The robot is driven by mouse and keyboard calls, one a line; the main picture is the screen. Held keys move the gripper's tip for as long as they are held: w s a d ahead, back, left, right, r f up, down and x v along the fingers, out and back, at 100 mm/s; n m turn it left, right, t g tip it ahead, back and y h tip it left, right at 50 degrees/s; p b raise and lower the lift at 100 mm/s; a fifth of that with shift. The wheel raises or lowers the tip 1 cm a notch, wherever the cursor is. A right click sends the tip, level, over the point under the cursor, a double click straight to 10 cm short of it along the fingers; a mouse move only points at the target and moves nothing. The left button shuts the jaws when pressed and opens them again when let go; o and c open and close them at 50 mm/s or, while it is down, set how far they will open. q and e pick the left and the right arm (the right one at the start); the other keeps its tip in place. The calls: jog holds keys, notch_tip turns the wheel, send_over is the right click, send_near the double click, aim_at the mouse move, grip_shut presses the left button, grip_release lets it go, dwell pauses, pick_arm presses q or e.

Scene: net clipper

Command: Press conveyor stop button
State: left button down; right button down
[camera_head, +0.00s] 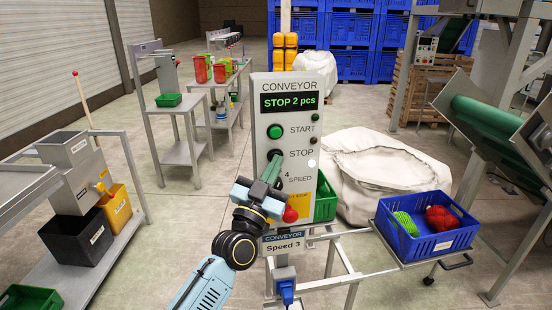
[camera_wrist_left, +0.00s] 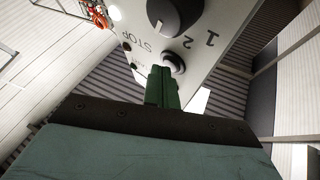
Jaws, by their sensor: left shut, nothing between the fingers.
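The conveyor control panel (camera_head: 300,95) stands upright in the middle, its display reading "STOP 2 pcs". The green START button (camera_head: 275,132) is above the dark round STOP button (camera_head: 276,154). My left gripper (camera_head: 271,163) is shut and empty, its green fingers pointing up at the panel just below the STOP button. In the left wrist view the shut fingertips (camera_wrist_left: 163,72) appear right at the STOP button (camera_wrist_left: 175,62), beside the STOP label. I cannot tell whether they touch it. The speed knob (camera_wrist_left: 175,14) shows near them, but my gripper hides it in the head view. My right gripper is not in view.
A red mushroom button (camera_head: 290,215) sits low on the panel, close to my left wrist. A blue crate (camera_head: 425,243) with green and red net rolls stands to the right. White sacks (camera_head: 385,170) lie behind.

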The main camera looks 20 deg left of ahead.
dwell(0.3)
pick_arm(q)
jog(key=shift+s+d+p, duration=0.45)
jog(key=shift+s+p, duration=0.15)
jog(key=shift+s, duration=0.15)
jog(key=s+d+p, duration=0.1)
jog(key=s, duration=0.1)
jog(key=s+d+p, duration=0.1)
jog(key=s, duration=0.1)
jog(key=shift+s+d+p, duration=0.2)
jog(key=shift+p, duration=0.2)
dwell(0.5)
